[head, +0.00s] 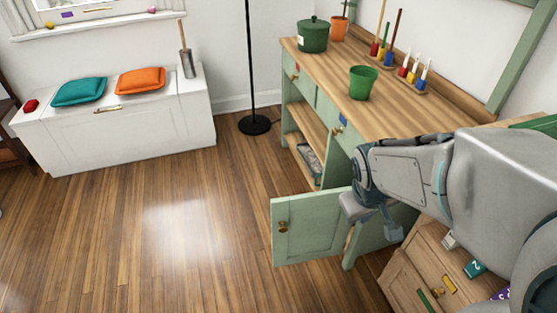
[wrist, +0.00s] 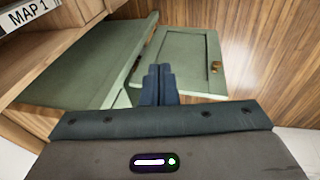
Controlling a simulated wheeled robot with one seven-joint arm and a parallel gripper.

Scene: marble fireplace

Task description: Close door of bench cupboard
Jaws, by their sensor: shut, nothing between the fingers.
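The green bench (head: 345,95) with a wooden top stands at the right. Its cupboard door (head: 312,225) is a green panel with a brass knob (head: 282,227), swung open and standing out over the floor. In the wrist view the open door (wrist: 188,62) and its knob (wrist: 215,66) lie beyond my fingers. My gripper (head: 391,232) is by the open cupboard, to the right of the door. Its fingers (wrist: 159,70) are together and empty, between the cupboard opening and the door in the picture. I cannot tell whether they touch the door. My arm hides part of the bench.
Wooden drawers (head: 418,285) stand close below my arm at the right. A green pot (head: 362,82) and a lidded pot (head: 313,35) stand on the bench top. A black lamp base (head: 254,125) is near the wall. The floor left of the door is clear.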

